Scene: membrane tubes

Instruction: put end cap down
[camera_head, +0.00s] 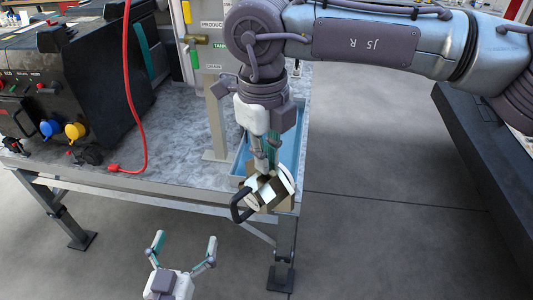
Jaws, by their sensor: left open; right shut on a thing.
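My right gripper (264,172) reaches down from the upper right over the table's front right corner. It is shut on the end cap (271,193), a white and brown piece with a black loop handle at its left. The end cap is tilted, above or beside a blue tray (241,157) at the table's right edge. I cannot tell whether it touches the tray or a tan surface behind it. The gripper hides part of the cap. My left gripper (184,240) is open and empty in front of the table, with its fingers spread.
The grey table (186,140) carries a black machine (85,80) with blue and yellow knobs at the left. A red hose (127,90) hangs down to the table's front edge.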

